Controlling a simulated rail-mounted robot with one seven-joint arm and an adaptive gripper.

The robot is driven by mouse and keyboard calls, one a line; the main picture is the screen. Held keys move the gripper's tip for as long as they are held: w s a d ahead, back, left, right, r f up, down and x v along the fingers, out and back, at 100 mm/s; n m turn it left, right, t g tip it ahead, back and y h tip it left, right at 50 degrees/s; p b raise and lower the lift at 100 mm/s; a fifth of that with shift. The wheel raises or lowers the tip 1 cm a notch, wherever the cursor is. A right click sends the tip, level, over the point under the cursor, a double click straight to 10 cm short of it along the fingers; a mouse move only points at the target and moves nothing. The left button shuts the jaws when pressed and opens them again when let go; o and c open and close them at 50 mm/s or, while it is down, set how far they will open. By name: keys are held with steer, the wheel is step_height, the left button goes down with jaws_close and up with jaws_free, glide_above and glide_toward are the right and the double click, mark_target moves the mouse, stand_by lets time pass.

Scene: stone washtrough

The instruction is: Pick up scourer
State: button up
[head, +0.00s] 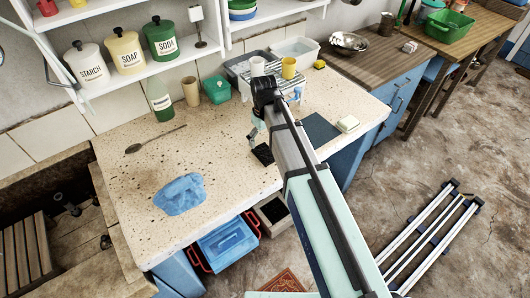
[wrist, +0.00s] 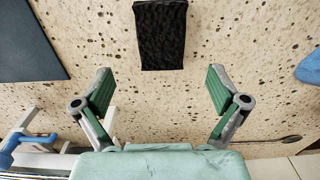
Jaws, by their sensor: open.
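The scourer (head: 263,155) looks like a black, rough, rectangular pad lying flat on the speckled stone worktop (head: 220,165). In the wrist view the scourer (wrist: 161,35) is at top centre, ahead of the fingertips and roughly centred between them. My gripper (wrist: 160,82) is open and empty, with its green-padded fingers spread wider than the pad. It is above the worktop and apart from the scourer. In the head view my arm hides much of the gripper, and only small parts of it show behind the scourer.
A dark blue mat (head: 320,128) and a pale soap block (head: 348,123) lie right of the scourer. A blue cloth (head: 180,194) and a spoon (head: 155,138) lie left. A rack with cups (head: 289,68) stands behind. The worktop around the scourer is clear.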

mark_target(264, 152)
steer(key=shift+s+f+p, duration=0.2)
steer(key=shift+f+p, duration=0.9)
steer(key=shift+f, duration=2)
steer(key=c, duration=1)
steer(key=shift+r, duration=0.15)
step_height(264, 152, up, 20)
steer(key=b, duration=0.4)
